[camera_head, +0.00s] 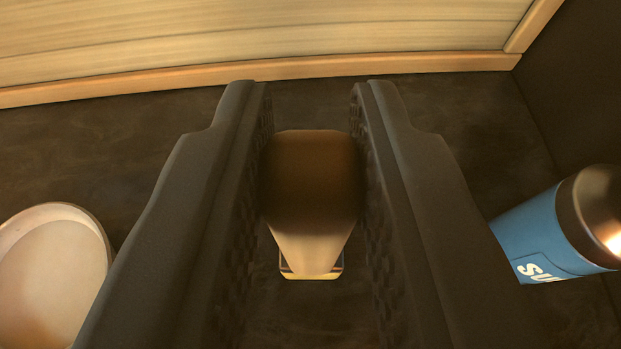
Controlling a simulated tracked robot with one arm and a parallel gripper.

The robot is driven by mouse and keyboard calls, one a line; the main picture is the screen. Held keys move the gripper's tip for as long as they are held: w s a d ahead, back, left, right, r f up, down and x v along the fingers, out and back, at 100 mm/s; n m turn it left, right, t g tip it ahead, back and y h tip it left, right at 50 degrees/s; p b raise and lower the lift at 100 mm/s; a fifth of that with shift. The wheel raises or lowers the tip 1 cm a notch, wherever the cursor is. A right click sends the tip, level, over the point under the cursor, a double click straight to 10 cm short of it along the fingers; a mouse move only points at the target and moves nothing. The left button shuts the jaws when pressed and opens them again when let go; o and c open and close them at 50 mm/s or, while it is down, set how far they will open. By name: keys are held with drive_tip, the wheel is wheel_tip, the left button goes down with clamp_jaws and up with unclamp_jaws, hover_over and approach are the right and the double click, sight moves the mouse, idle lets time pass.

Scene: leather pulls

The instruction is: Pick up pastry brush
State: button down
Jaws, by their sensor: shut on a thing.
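The pastry brush (312,185) is between the two black fingers of my gripper (311,150) in the head camera view. Its upper part is brown and wide, and a paler, tapering part below ends in a thin yellowish edge. The fingers press on both sides of the wide brown part, so my gripper is shut on it. The middle of the brush is in dark shadow, and I cannot tell whether it touches the surface below.
A pale round dish (52,275) lies at the lower left on the dark surface (130,150). A blue cylinder with a shiny metal end (548,235) is at the right. A light wooden panel (250,30) runs along the back. Bare surface shows between them.

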drive_tip(key=shift+r, duration=1.7)
drive_tip(key=shift+s+a+r, duration=0.1)
drive_tip(key=shift+s+r, duration=0.05)
drive_tip(key=shift+s, duration=0.15)
drive_tip(key=s+a+r, duration=0.1)
drive_tip(key=s+a, duration=0.3)
drive_tip(key=s, duration=1)
drive_tip(key=shift+s+a+r, duration=0.15)
drive_tip(key=shift+s+a, duration=0.05)
drive_tip(key=shift+s, duration=0.2)
idle(0.5)
